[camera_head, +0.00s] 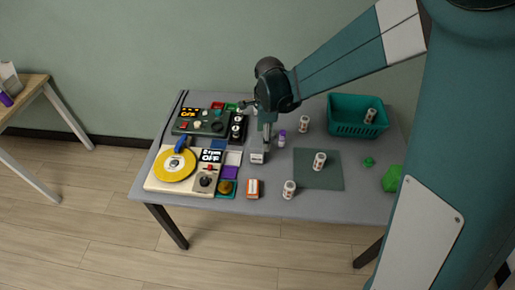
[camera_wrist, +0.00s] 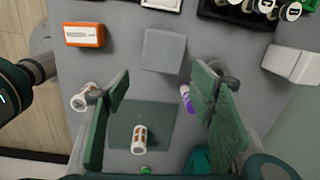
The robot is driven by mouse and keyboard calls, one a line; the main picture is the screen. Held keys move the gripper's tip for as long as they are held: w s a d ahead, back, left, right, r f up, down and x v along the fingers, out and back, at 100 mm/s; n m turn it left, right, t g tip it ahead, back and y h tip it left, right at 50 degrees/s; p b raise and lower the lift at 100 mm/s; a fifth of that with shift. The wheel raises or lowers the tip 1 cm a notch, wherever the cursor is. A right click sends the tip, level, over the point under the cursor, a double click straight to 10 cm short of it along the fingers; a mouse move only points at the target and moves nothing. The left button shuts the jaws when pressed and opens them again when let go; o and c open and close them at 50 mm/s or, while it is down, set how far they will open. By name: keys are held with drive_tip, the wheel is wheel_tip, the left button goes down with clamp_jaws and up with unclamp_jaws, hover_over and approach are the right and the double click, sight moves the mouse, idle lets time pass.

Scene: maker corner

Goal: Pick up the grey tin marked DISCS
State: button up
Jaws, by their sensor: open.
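A small grey box-shaped tin (camera_head: 257,157) stands on the grey table just left of the dark mat. It has a pale label on its front, too small to read. In the wrist view its plain grey top (camera_wrist: 164,50) lies beyond the fingertips, between their lines.
An orange-and-white box (camera_head: 252,188) and a white canister (camera_head: 289,189) stand in front. A purple-capped bottle (camera_head: 282,139) stands close right of the tin. Another canister (camera_head: 319,161) stands on the dark mat (camera_head: 333,180). A teal basket (camera_head: 345,130) is at back right.

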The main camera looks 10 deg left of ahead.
sight(257, 142)
drive_tip(key=shift+m+g, duration=0.3)
drive_tip(key=shift+m, duration=0.5)
drive_tip(key=shift+w+a+f, duration=0.2)
drive_tip(key=shift+a+f, duration=0.6)
drive_tip(key=shift+f, duration=0.1)
drive_tip(key=shift+w+a+f, duration=0.15)
drive_tip(key=shift+a+f, duration=0.65)
drive_tip(key=shift+f, duration=0.1)
drive_tip(key=shift+f, duration=0.1)
drive_tip(key=shift+f, duration=1.2)
drive_tip(key=shift+f, duration=0.1)
drive_tip(key=shift+s+f+b, duration=0.15)
drive_tip(key=shift+f+b, duration=0.4)
drive_tip(key=shift+f, duration=1.95)
drive_tip(key=c, duration=1.1)
